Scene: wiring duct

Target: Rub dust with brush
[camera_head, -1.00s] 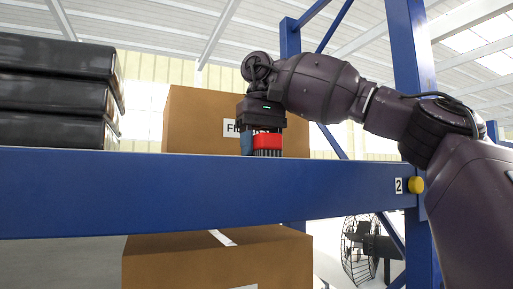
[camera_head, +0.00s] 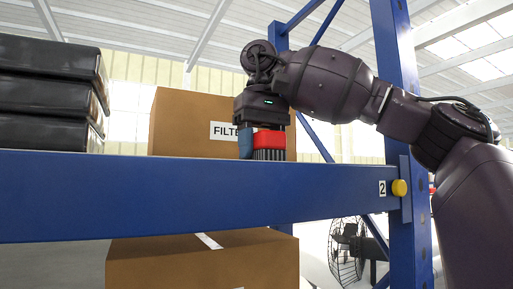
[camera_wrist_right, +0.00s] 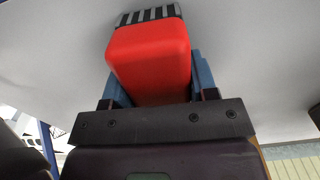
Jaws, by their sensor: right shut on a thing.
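The brush has a red body (camera_head: 269,140) and dark bristles (camera_head: 270,154) that point down behind the top edge of the blue shelf beam. My right gripper (camera_head: 258,142) is shut on the brush, with a blue finger showing at its left side. In the right wrist view the red brush (camera_wrist_right: 150,58) sits between the two blue fingers, and its striped bristle end reaches a pale grey surface (camera_wrist_right: 240,50). I cannot make out any dust. The head view does not show whether the bristles touch the shelf. My left gripper is not in view.
The blue beam (camera_head: 180,195) runs across the front, with a yellow knob (camera_head: 399,187) at its right end by the blue upright (camera_head: 398,100). A cardboard box (camera_head: 185,120) stands behind the brush. Black stacked cases (camera_head: 45,90) are at left. Another box (camera_head: 200,265) is below.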

